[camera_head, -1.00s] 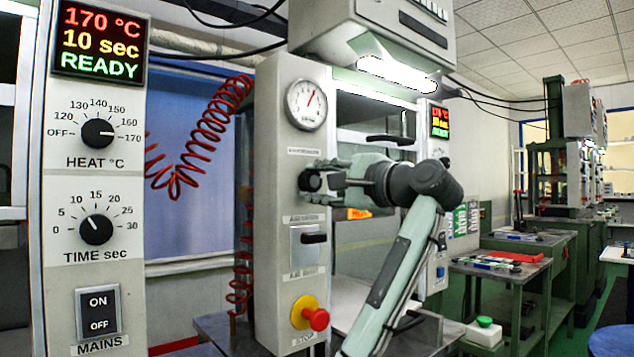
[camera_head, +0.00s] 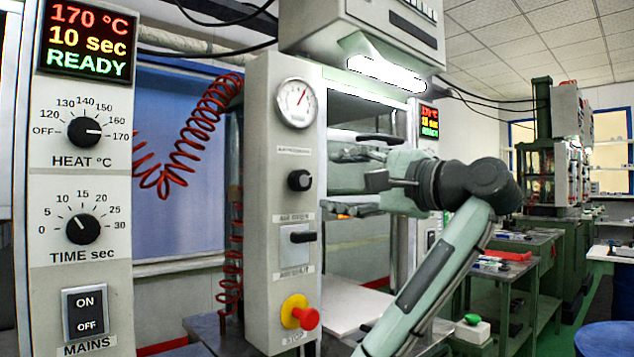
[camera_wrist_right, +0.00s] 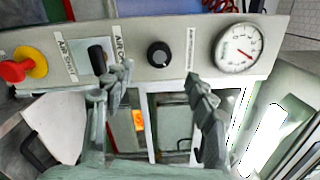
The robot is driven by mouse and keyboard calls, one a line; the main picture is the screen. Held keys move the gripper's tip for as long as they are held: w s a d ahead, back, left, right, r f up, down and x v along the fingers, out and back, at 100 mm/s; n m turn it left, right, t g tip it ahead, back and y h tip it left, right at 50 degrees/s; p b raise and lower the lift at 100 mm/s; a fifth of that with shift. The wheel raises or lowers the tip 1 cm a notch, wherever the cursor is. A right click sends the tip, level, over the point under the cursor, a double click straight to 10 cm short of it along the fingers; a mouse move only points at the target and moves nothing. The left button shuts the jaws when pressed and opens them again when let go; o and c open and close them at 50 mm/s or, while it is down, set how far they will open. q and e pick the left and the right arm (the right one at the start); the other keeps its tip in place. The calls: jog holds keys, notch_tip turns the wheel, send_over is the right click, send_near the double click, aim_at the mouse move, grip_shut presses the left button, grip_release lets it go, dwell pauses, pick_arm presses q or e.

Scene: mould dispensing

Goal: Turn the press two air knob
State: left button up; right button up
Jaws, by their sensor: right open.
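The air knob (camera_head: 300,180) is a small black round knob on the grey front panel, below the pressure gauge (camera_head: 297,103). It also shows in the right wrist view (camera_wrist_right: 159,54), ahead of and between the two fingers. My right gripper (camera_head: 345,180) is open and empty, to the right of the knob and apart from it. In the right wrist view its fingers (camera_wrist_right: 155,95) are spread wide, with nothing between them. My left gripper is not in view.
Below the knob are a black lever switch (camera_head: 302,237) and a red stop button (camera_head: 306,317) on a yellow base. A control panel (camera_head: 80,275) with dials stands at the left. A red coiled hose (camera_head: 190,145) hangs between the panels. A lit lamp (camera_head: 387,72) is above.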

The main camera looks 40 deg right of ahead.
jog(key=s, duration=0.3)
jog(key=shift+s+d+f, duration=0.1)
jog(key=shift+s+d, duration=0.1)
jog(key=shift+s, duration=0.15)
dwell(0.4)
